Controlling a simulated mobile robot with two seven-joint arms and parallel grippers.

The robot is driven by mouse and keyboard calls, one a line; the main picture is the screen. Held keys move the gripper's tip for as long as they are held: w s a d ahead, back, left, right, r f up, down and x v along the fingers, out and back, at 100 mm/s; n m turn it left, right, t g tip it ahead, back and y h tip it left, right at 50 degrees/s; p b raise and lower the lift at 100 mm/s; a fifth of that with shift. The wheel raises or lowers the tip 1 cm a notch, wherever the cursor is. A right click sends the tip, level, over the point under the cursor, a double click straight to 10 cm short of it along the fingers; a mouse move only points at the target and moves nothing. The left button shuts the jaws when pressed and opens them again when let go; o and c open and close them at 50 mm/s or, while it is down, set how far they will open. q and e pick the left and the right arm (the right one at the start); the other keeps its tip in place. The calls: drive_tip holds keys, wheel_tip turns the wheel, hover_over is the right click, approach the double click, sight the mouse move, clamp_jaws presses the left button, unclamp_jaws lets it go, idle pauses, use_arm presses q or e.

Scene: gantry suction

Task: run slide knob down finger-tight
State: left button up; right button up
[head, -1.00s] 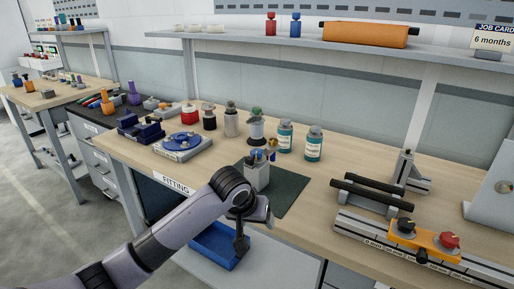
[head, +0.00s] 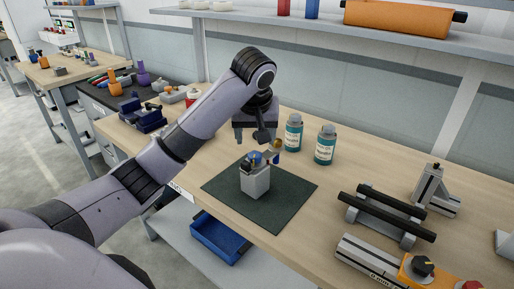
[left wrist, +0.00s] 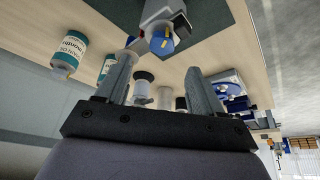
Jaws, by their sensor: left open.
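An orange slide (head: 408,275) sits on a grey rail (head: 365,258) at the lower right of the head view, cut by the picture's edge. It carries a black knob (head: 424,265) and a red knob (head: 472,285); I cannot tell which is the slide knob. My left gripper (head: 262,136) is open and empty, over the bench behind a small grey block fixture (head: 256,183) and well left of the slide. In the left wrist view its fingers (left wrist: 160,80) are spread. The fixture's blue part (left wrist: 163,43) shows beyond them. My right gripper is out of view.
The fixture stands on a dark green mat (head: 285,205). Two teal-labelled bottles (head: 293,133) (head: 326,145) stand behind it. A shelf runs above.

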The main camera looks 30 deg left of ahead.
sight(255, 154)
use_arm(q)
drive_tip(key=shift+x, duration=3.45)
drive_tip(key=shift+s, duration=0.15)
drive_tip(key=c, duration=1.1)
drive_tip(key=shift+o, duration=0.2)
drive_tip(key=shift+m, duration=0.4)
drive_tip(key=m+h, duration=0.1)
drive_tip(key=m, duration=0.3)
drive_tip(key=shift+a+t+h, duration=0.2)
drive_tip(key=shift+t+h, duration=0.1)
drive_tip(key=shift+h, duration=0.1)
drive_tip(key=shift+m+h, duration=0.7)
drive_tip(key=shift+m, duration=1.3)
